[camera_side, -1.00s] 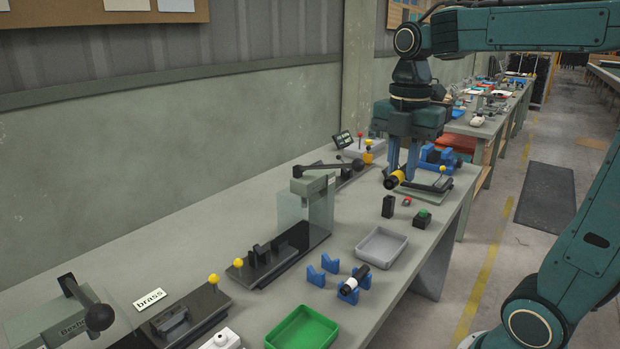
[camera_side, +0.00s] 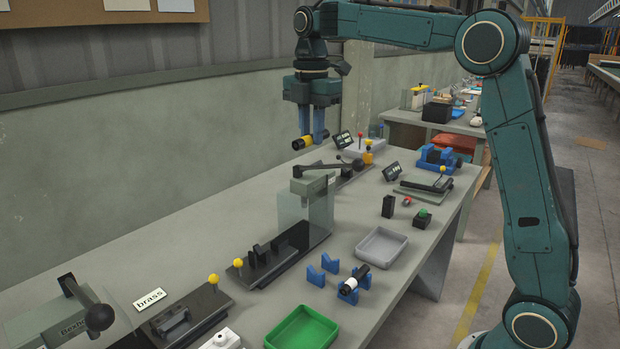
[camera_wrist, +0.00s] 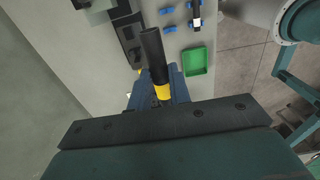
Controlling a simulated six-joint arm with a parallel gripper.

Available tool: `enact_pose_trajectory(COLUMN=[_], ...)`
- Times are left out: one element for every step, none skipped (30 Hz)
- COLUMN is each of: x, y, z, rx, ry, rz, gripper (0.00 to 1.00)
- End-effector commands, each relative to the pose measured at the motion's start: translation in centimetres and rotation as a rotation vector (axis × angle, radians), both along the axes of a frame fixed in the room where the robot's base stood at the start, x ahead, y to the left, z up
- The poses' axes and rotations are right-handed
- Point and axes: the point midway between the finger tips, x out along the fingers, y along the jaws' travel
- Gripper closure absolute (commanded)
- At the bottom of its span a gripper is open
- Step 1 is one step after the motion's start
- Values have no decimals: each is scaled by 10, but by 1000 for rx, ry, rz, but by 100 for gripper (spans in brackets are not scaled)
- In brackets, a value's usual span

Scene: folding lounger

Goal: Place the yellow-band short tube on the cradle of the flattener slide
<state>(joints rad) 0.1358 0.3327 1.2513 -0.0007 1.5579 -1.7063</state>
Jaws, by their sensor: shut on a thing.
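The yellow-band short tube (camera_side: 302,143) is black with a yellow band. In the wrist view the tube (camera_wrist: 155,60) reaches from between the fingers, the yellow band (camera_wrist: 163,92) by the jaws. Low on the bench, a black slide (camera_side: 290,250) with a yellow knob runs under the press and carries an upright black cradle (camera_side: 268,255), empty. A second dark slide (camera_side: 185,315) with a yellow knob lies nearer. I cannot tell which is the flattener's.
The clear guard (camera_side: 289,212) and the press's lever (camera_side: 335,166) stand up from the bench. A white-banded black tube (camera_side: 353,281) rests on blue V-blocks (camera_side: 316,276). Grey tray (camera_side: 381,247) and green tray (camera_side: 300,330) stand in front.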

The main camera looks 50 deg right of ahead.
Motion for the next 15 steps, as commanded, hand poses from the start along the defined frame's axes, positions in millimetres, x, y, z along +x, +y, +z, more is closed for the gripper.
enact_pose_trajectory(x=[11, 17, 24, 29, 35, 42, 47, 52, 59, 63, 68, 72, 76, 78, 81], y=[2, 4, 6, 7, 9, 11, 12, 14, 16, 18, 19, 21, 22, 23, 24], z=[-2, -3, -5, -6, -7, -9, -10, -12, -14, -15, -17, -18, -19, -20, -21], rx=[0, 0, 0, 0, 0, 0, 0, 0, 0, 0, 0, 0, 0, 0, 0], ry=[0, 0, 1, 1, 0, 0, 0, 1, 1, 0, 0, 0, 0, 1, 0], rz=[1, 1, 1, 1, 2, 2, 2, 1, 1, 1, 1, 1, 1, 1, 1], gripper=[100, 100, 100, 100, 100, 100, 100, 100, 100, 100, 100, 100, 100, 100, 100])
